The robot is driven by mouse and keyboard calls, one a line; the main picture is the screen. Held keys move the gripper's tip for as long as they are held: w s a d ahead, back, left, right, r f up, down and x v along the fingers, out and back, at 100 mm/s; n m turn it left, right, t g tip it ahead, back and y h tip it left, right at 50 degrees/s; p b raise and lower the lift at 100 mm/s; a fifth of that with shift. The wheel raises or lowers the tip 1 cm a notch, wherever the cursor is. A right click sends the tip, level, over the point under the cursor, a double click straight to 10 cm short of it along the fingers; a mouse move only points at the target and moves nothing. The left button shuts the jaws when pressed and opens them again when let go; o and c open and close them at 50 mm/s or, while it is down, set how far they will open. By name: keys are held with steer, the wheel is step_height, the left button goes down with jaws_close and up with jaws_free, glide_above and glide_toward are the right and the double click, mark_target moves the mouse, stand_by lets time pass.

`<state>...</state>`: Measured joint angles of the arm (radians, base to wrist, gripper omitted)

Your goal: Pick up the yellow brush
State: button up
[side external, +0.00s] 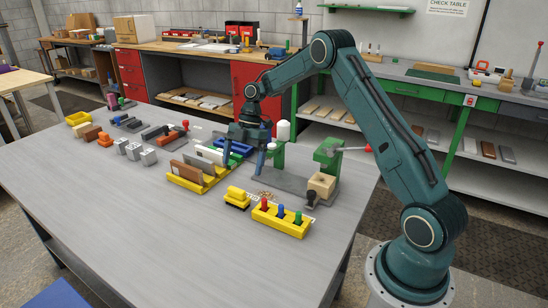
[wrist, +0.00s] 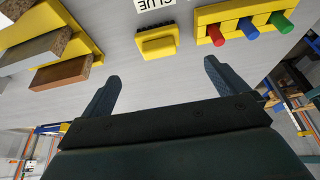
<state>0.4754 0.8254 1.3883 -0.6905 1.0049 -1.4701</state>
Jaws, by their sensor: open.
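The yellow brush (side external: 238,197) lies on the grey table between a yellow board rack and a yellow peg holder. In the wrist view the brush (wrist: 157,44) shows a yellow body with a dark bristle strip along its upper edge. My gripper (side external: 247,154) is open and empty above the table, behind the brush in the side view. In the wrist view my gripper (wrist: 162,72) has its fingertips apart below the brush, which lies beyond them and roughly midway across the gap. Nothing touches the brush.
The yellow rack (side external: 198,187) holds upright boards left of the brush. The yellow holder (side external: 264,217) with red, blue and green pegs stands to its right. A green press (side external: 326,154) with a wooden block stands behind. The table's front is clear.

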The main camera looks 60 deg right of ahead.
mark_target(237, 189)
steer(key=x, duration=0.6)
steer(key=shift+a+f, duration=0.15)
steer(key=shift+f, duration=0.15)
steer(key=shift+x, duration=2.6)
steer(key=shift+w, duration=0.1)
steer(key=c, duration=1.1)
steer(key=shift+r, duration=0.2)
step_height(237, 189, up, 20)
steer(key=shift+f, duration=0.1)
